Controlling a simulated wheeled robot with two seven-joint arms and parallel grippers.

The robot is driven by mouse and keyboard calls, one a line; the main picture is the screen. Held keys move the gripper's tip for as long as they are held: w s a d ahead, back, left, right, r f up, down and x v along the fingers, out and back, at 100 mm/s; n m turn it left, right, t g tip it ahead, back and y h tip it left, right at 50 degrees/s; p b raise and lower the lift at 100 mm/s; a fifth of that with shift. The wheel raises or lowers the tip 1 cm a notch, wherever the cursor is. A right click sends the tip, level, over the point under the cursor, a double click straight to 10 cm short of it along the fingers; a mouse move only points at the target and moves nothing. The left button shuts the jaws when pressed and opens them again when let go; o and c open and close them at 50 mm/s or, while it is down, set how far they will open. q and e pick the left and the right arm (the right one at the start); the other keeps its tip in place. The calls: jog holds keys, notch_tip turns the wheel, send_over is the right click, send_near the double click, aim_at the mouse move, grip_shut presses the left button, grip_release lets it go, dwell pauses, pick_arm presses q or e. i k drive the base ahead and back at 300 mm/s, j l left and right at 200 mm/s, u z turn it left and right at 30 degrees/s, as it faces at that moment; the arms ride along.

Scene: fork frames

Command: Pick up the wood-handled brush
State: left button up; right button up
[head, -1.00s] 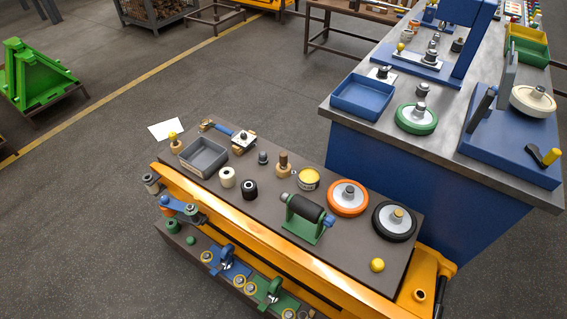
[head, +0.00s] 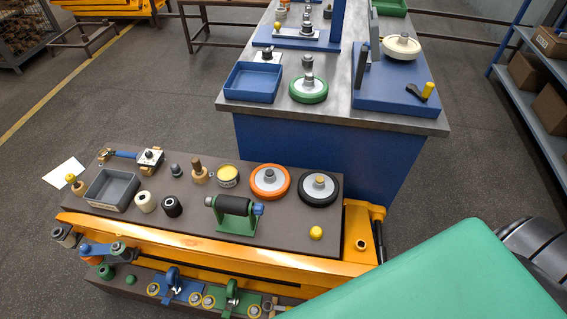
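No brush with visible bristles can be made out. Two small wood pieces stand on the cart's dark top: a brown wooden handle on a wider round base (head: 199,171), and a wooden piece with a yellow top (head: 76,185) at the left end. I cannot tell whether either is the wood-handled brush. Neither of my grippers is in view. A large green link, which looks like part of my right arm, covers the lower right corner.
The orange cart's top (head: 270,215) also holds a grey tray (head: 112,190), a green roller stand (head: 236,214), an orange wheel (head: 270,182), a black wheel (head: 318,188) and a yellow ball (head: 316,233). Behind it stands a blue workbench (head: 330,150). Shelving (head: 540,100) is at right.

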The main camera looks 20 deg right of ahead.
aim_at(195, 161)
jog(key=z, duration=0.95)
jog(key=k+j+z, duration=0.25)
jog(key=j, duration=0.15)
jog(key=k+j+z, duration=0.1)
jog(key=j+z, duration=0.15)
jog(key=k+j+z, duration=0.25)
jog(key=j, duration=0.15)
